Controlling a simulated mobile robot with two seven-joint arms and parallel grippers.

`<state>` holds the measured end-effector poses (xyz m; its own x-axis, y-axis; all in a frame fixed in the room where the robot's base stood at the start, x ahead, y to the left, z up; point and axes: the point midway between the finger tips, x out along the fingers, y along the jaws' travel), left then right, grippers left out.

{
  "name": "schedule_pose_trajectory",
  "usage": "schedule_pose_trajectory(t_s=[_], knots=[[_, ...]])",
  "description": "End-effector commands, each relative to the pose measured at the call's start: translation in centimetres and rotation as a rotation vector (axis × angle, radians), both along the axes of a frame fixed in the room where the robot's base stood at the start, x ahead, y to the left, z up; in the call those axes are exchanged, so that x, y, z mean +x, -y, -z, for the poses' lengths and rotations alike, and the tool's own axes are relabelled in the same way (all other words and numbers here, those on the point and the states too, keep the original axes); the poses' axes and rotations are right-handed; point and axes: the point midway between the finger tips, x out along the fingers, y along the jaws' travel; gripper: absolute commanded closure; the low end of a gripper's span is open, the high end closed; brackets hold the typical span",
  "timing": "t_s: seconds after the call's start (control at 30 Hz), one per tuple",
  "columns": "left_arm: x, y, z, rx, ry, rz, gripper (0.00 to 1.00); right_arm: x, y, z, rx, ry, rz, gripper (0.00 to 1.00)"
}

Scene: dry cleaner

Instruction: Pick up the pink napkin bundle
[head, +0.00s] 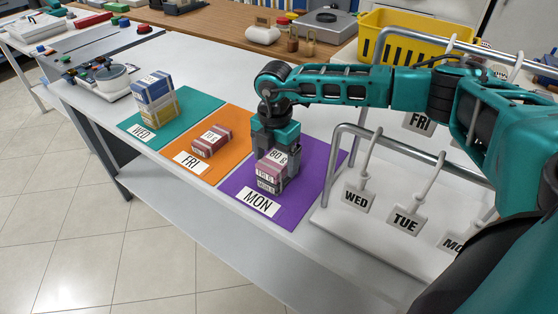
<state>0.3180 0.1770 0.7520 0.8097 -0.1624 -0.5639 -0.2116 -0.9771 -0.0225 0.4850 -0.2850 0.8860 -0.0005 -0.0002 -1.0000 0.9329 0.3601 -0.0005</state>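A small stack of pink and dark red bundles (270,177) with white labels stands on the purple MON mat (308,200). My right gripper (275,155) points down over this stack, with its fingers on either side of the upper part. Whether the fingers press on the bundle cannot be told. Another reddish-pink bundle (212,141) with a white label lies on the orange FRI mat (232,123). My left gripper is not in view.
A blue and yellow bundle stack (154,100) stands on the teal WED mat (190,108). A metal rail rack with hanging day tags (357,199) stands close to the right of the purple mat. A yellow basket (415,37) is behind my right arm. The table's front edge is clear.

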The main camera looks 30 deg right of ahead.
Motion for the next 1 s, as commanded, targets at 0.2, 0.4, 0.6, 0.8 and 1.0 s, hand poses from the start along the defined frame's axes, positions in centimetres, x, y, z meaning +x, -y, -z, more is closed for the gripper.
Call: schedule_pose_trajectory(t_s=[0.2, 0.4, 0.6, 0.8, 1.0], knots=[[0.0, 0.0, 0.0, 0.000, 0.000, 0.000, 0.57, 0.0, 0.0, 0.0, 0.000, 0.000, 0.001, 0.33], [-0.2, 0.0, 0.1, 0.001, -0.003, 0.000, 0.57, 0.0, 0.0, -0.1, 0.000, 0.000, 0.001, 0.52], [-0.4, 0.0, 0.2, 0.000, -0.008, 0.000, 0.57, 0.0, 0.0, -0.1, 0.000, 0.001, 0.001, 0.66], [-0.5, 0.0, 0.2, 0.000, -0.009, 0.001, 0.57, 0.0, 0.0, -0.2, 0.000, 0.001, 0.001, 0.66], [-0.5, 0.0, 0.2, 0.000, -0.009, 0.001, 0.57, 0.1, 0.0, -1.5, 0.001, 0.003, 0.002, 0.66]])
